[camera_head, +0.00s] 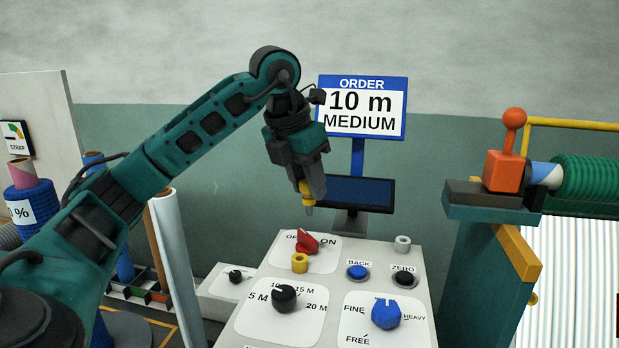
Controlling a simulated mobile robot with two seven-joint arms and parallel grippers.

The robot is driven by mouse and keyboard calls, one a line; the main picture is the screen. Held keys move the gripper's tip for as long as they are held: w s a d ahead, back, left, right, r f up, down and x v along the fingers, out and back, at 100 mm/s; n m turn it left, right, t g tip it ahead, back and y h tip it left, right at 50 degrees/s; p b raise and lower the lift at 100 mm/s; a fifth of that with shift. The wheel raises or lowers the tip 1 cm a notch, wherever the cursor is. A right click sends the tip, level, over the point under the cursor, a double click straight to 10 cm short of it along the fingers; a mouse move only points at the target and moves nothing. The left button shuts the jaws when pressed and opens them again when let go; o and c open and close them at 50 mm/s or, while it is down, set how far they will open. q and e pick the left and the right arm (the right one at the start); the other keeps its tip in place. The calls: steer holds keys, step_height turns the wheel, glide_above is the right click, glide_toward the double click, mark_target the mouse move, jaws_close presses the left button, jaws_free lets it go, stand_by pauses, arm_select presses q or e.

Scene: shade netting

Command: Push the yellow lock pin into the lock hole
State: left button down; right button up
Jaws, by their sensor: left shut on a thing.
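The yellow lock pin (308,200), with a grey tip, points down from my left gripper (311,182), which is shut on it. The pin is held in the air above the back of the console, apart from its surface. A short yellow collar (300,263) stands on the console below the pin, just in front of the red switch; it may be the lock hole. A grey collar (402,243) stands at the console's back right. I cannot tell the opening in either collar clearly. My right gripper is out of view.
The console (330,284) carries a red switch (307,243), a black knob (285,298), a blue knob (386,313), and blue and black buttons. A dark screen (362,192) and an order sign (362,107) reading 10 m medium stand behind. A machine with green netting (585,178) is at right.

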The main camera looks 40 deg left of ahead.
arm_select(q)
steer(key=shift+m, duration=0.3)
steer(key=f+b, duration=0.1)
steer(key=s+f, duration=0.1)
steer(key=f+b, duration=0.1)
steer(key=f, duration=0.1)
steer(key=shift+s+a+b, duration=0.3)
steer(key=shift+s+a, duration=0.05)
steer(key=shift+a, duration=0.05)
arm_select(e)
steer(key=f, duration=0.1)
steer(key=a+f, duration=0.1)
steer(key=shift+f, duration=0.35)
arm_select(q)
steer(key=shift+r, duration=0.1)
step_height(320, 180, down, 4)
steer(key=b, duration=0.2)
steer(key=shift+b, duration=0.35)
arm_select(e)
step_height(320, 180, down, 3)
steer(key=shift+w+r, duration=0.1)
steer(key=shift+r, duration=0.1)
arm_select(q)
steer(key=shift+f+b, duration=0.4)
steer(key=shift+f, duration=0.5)
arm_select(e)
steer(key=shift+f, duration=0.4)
